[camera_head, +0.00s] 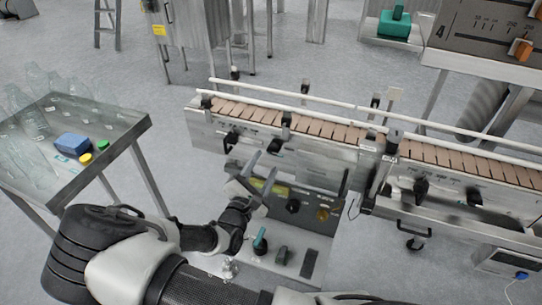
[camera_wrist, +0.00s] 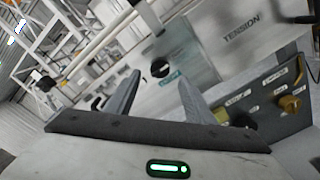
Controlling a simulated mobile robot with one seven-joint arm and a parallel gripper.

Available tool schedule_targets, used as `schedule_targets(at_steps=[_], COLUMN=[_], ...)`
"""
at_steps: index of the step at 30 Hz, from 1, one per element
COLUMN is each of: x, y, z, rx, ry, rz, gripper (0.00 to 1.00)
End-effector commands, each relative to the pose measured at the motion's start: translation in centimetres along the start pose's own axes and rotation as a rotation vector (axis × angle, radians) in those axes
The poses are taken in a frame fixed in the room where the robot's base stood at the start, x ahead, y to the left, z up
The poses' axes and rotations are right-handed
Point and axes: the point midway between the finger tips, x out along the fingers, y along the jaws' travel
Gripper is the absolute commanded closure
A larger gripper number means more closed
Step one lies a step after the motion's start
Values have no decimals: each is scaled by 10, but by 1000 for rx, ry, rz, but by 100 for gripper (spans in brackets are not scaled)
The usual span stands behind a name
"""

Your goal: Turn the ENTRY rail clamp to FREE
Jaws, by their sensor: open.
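Several black clamp knobs sit on the near side of the conveyor, among them a left one (camera_head: 230,141) and one beside it (camera_head: 275,145). Which is the ENTRY clamp I cannot read in the head view. In the wrist view a round black knob (camera_wrist: 160,68) with a small teal label sits on a pale panel, seen between my finger tips. The label's words and the knob's setting are too small to tell. My gripper (camera_head: 266,160) is open and empty, its fingers pointing up toward the conveyor side; it also shows in the wrist view (camera_wrist: 158,86), apart from the knob.
A control panel (camera_head: 309,202) with black and yellow knobs stands below the conveyor, close to my gripper. A TENSION label (camera_wrist: 243,28) shows in the wrist view. A glass-topped table (camera_head: 125,122) with bottles, a blue box (camera_head: 72,143) and caps stands at left.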

Motion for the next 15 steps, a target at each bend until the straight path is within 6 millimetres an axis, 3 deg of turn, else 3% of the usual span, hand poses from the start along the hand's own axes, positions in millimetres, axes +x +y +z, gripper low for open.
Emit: schedule_targets(at_steps=[7, 15], x=[44, 61], y=[-2, 0], z=[0, 0], rx=[1, 1], ry=[-2, 0], rz=[-2, -1], gripper=[51, 51])
